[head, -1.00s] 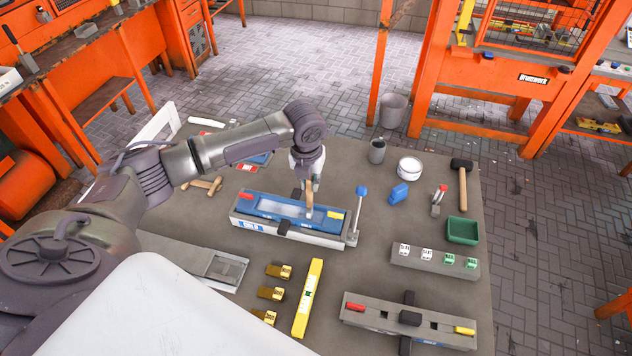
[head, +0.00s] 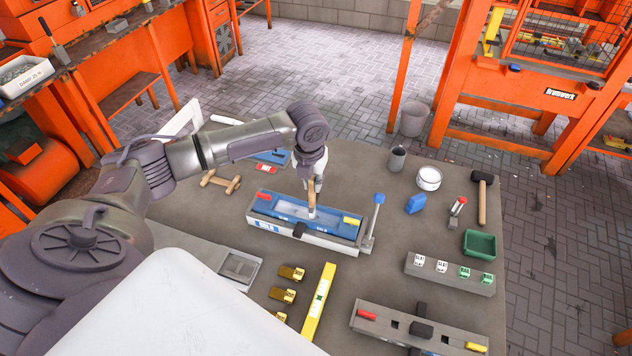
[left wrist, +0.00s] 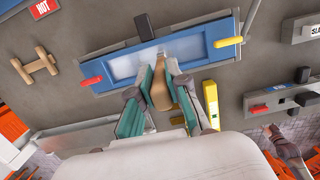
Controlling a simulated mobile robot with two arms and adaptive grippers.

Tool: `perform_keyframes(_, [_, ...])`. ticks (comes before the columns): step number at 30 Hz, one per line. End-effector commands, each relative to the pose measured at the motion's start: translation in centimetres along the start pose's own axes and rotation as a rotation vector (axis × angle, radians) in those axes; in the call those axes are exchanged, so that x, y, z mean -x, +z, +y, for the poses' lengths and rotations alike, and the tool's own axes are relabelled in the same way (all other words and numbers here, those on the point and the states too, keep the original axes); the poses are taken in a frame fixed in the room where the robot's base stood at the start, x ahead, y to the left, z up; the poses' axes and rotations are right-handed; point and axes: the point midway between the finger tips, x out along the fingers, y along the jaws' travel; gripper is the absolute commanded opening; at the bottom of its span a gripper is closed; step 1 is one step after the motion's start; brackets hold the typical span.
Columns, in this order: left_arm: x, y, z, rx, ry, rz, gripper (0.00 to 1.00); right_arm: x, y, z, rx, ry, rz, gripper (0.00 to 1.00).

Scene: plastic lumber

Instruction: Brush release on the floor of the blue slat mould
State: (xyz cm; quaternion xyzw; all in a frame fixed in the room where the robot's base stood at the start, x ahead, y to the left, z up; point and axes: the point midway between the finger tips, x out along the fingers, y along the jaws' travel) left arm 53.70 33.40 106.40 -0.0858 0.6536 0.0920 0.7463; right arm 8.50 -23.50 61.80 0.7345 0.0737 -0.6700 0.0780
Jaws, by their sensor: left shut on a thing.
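The blue slat mould (head: 336,228) lies in a pale frame on the table, with a red grip (head: 264,197) at its left and a yellow grip (head: 352,221) at its right. Its floor (left wrist: 135,62) looks pale and shiny in the left wrist view. My left gripper (head: 311,185) is over the middle of the mould, shut on the wooden handle of a brush (head: 311,203). The brush points down into the mould; whether its bristles touch the floor is hard to tell. In the left wrist view teal pads flank the handle (left wrist: 160,92). What seems my right gripper (left wrist: 275,132) is small and unclear.
A lever with a blue knob (head: 379,199) stands at the mould's right end. A white tin (head: 429,177), a dark cup (head: 396,158) and a mallet (head: 483,198) are behind right. A yellow level (head: 319,303) and a grey mould (head: 440,332) lie in front.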

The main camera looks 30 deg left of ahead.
Motion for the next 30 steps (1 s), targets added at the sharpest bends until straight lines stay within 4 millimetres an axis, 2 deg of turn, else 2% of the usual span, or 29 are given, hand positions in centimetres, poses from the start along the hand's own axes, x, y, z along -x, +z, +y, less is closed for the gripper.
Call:
perform_keyframes(15, [-0.1, -0.1, 3.0, 0.002, 0.001, 0.001, 0.0, 0.0, 0.0, 0.0, 0.0, 0.0, 0.0, 0.78])
perform_keyframes(30, [-0.1, -0.1, 5.0, 0.003, 0.002, 0.001, 0.0, 0.0, 0.0, 0.0, 0.0, 0.0, 0.0, 0.78])
